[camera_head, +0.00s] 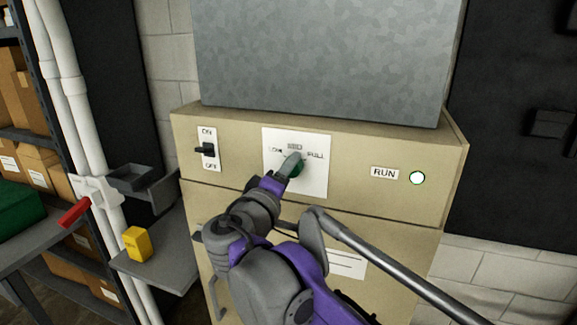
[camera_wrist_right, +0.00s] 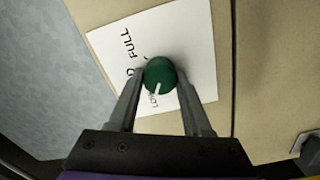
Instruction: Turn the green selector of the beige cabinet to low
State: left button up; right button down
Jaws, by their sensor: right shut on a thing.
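The beige cabinet (camera_head: 350,194) stands ahead with a white plate (camera_head: 316,183) marked LOW, MID and FULL. The green selector (camera_head: 299,168) is a round knob on that plate, partly covered by my right gripper in the head view. My right gripper (camera_head: 292,164) is shut on it. In the wrist view the green selector (camera_wrist_right: 160,74) sits between the two finger ends, and its white mark points toward the LOW print. The MID print is partly hidden there by a finger. My left gripper is not in view.
A black ON/OFF switch (camera_head: 206,150) is left of the plate, and a lit RUN lamp (camera_head: 417,178) is right. A grey duct box (camera_head: 325,55) rests on top.

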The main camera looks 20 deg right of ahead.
dwell(0.3)
jog(key=shift+c, duration=1.7)
grip_release()
jog(key=v, duration=1.1)
jog(key=shift+b, duration=0.4)
